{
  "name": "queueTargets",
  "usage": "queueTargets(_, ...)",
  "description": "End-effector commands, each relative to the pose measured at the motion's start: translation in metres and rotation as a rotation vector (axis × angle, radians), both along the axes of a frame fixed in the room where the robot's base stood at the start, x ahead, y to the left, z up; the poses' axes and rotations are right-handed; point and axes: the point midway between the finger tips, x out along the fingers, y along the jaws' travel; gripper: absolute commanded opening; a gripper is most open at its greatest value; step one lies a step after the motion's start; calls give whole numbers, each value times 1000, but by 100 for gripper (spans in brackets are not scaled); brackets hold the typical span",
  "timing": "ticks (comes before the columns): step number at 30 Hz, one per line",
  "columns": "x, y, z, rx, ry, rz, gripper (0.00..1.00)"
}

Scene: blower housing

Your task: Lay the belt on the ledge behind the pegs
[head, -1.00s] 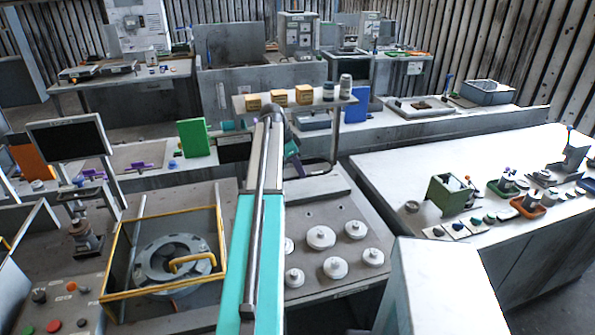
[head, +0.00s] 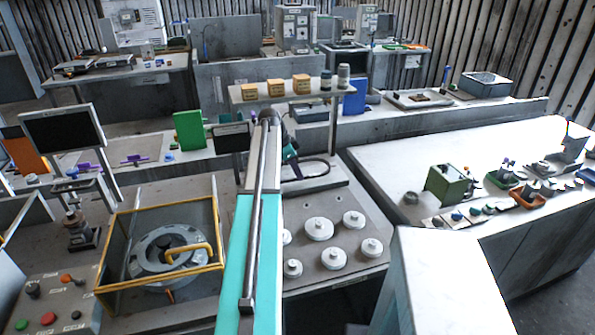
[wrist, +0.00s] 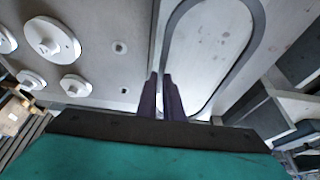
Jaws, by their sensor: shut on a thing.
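The belt (wrist: 238,70) is a thin dark closed loop with a rounded end. In the wrist view it spreads over a pale strip right of my gripper (wrist: 170,95), whose dark fingers are shut on its near left part. In the head view the belt (head: 327,170) shows as a dark curve right of my gripper (head: 291,160), partly hidden by my arm. White round pegs with raised hubs (head: 319,229) stand on the grey board nearer the camera. The pale ledge strip (wrist: 212,45) lies under the loop; I cannot tell whether the belt touches it.
A raised shelf (head: 290,93) with yellow boxes and jars stands behind my gripper. A yellow-framed guard (head: 160,250) around a round housing is to the left. A white table (head: 470,160) with small parts in trays is to the right.

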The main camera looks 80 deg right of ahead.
Motion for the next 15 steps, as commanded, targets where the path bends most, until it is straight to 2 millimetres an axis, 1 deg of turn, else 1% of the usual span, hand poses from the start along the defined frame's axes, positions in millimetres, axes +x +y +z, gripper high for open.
queueTargets(1,0,0,-4,0,0,0,0)
queueTargets(5,0,0,-7,0,0,0,0)
queueTargets(15,1,0,-8,0,0,1,0)
